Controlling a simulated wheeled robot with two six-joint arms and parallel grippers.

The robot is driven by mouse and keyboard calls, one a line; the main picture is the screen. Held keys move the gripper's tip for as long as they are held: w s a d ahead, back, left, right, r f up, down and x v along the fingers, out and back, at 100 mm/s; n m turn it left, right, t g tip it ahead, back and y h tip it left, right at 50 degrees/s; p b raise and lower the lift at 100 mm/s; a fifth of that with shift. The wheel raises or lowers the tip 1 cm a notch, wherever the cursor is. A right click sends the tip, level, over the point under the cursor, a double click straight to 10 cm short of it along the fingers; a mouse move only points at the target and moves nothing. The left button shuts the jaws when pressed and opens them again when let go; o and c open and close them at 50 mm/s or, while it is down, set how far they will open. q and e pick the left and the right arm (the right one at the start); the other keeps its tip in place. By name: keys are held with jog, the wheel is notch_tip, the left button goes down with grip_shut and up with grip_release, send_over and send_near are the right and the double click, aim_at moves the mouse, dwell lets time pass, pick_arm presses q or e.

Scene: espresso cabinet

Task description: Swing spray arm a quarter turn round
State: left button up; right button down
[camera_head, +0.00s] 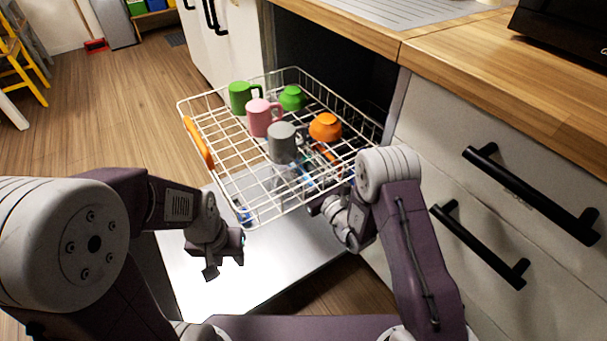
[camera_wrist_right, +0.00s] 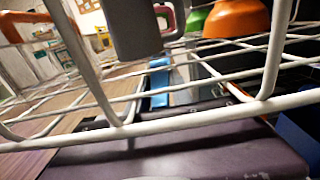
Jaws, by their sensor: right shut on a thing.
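The spray arm (camera_head: 303,179) shows only in pieces, a grey and blue part under the wire rack, cut up by the wires. A blue strip behind the wires also shows in the right wrist view (camera_wrist_right: 160,82). My right gripper (camera_head: 318,206) is low at the rack's near right side, shut on what appears to be the spray arm; its fingertips are largely hidden by the rack and my own arm. My left gripper (camera_head: 224,268) is open and empty above the lowered door, apart from the rack.
The pulled-out wire rack (camera_head: 222,165) holds green, pink and grey mugs and green and orange bowls. The grey mug (camera_head: 282,142) is nearest my right gripper. The lowered door (camera_head: 195,275) lies below. Handled drawers (camera_head: 530,195) stand on the right; floor is free at left.

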jog(key=shift+f, duration=0.1)
dwell(0.7)
jog(key=shift+w+d+n+g+y, duration=0.55)
jog(key=shift+d+n+g+y, duration=0.2)
jog(key=shift+y, duration=0.15)
jog(key=c, duration=1.1)
grip_release()
